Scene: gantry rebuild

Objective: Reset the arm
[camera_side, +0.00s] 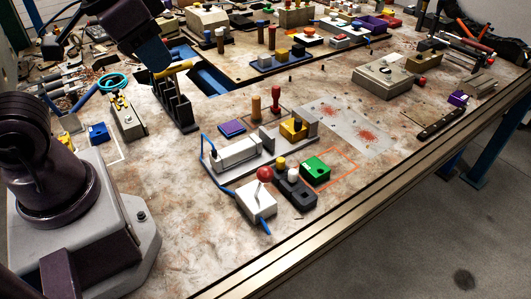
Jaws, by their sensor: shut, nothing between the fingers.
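My arm reaches in from the top left. My gripper (154,60) is at its lower end, dark with a bluish tip, and it is shut and empty. It is just above and left of a black slotted rack (176,108). A yellow piece (174,70) lies across the top of the rack, close beside the fingertips. I cannot tell whether the fingers touch it.
A grey box (127,117) and a blue block (98,132) stand left of the rack. A clamp fixture (240,153), a red-knobbed joystick box (257,200) and a green block (315,168) stand mid-table.

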